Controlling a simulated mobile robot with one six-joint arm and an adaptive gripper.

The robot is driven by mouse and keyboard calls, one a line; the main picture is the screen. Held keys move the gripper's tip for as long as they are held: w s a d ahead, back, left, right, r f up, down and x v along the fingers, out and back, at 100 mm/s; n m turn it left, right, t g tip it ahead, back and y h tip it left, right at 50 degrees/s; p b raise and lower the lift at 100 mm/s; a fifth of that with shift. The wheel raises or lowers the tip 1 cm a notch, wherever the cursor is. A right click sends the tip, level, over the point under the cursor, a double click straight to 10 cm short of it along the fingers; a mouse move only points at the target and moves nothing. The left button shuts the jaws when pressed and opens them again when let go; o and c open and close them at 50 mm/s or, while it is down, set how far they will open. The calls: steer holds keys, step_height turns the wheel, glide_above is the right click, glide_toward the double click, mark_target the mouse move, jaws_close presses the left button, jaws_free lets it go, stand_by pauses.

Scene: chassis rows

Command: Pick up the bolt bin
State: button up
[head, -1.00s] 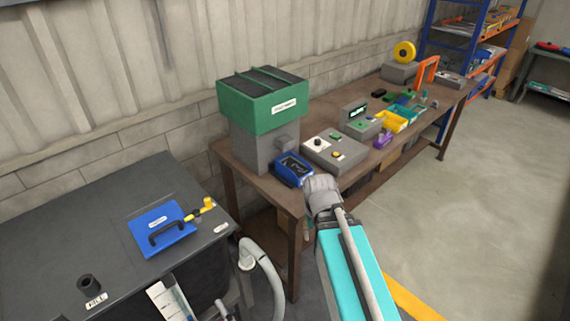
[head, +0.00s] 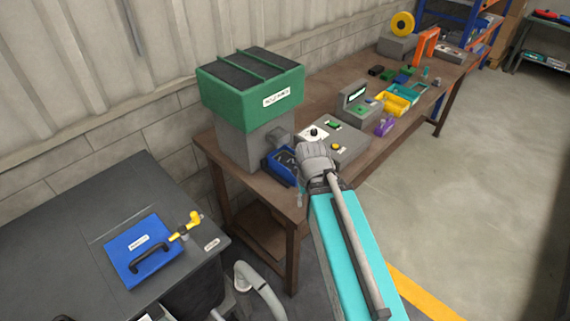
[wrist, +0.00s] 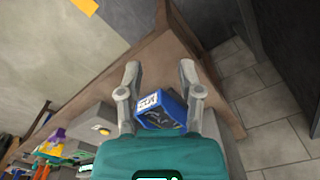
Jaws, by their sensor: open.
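The bolt bin is a small blue open bin (head: 281,166) with a white label and dark contents. It sits on the brown workbench near its close end, at the foot of a grey machine with a green top. In the wrist view the bin (wrist: 160,110) lies between the two fingers of my gripper (wrist: 159,68), label facing up the picture. The fingers are spread on either side, with no clear contact. In the head view my wrist partly hides the space right of the bin, and the fingertips are hard to make out.
The green-topped machine (head: 250,90) stands right behind the bin. A grey control box (head: 340,142) is close on its right. Yellow bins (head: 395,98) and small parts sit farther along the bench. A dark cabinet with a blue case (head: 140,250) stands at lower left.

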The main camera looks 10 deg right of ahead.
stand_by(0.3)
steer(key=w+d+f+n+t+y+b, duration=0.2)
steer(key=w+f+y+b, duration=0.15)
steer(key=w, duration=0.25)
steer(key=w+d+f+n+t+y+b, duration=0.1)
steer(key=w+f+n+t+y+b, duration=0.1)
steer(key=w+b, duration=0.4)
steer(key=w+d+n+t+y+b, duration=0.1)
steer(key=w+d+n+t+b, duration=0.2)
steer(key=w+d+t+b, duration=0.2)
steer(key=w+d+t, duration=0.1)
steer(key=w+d, duration=0.2)
steer(key=w, duration=0.2)
steer(key=shift+w+d+r, duration=0.2)
steer(key=shift+w+r, duration=0.1)
steer(key=shift+w, duration=0.1)
steer(key=shift+y, duration=0.25)
steer(key=b+x, duration=0.4)
steer(key=x, duration=0.4)
steer(key=shift+w+a+f, duration=0.15)
steer(key=shift+w+a, duration=0.05)
steer(key=shift+w, duration=0.05)
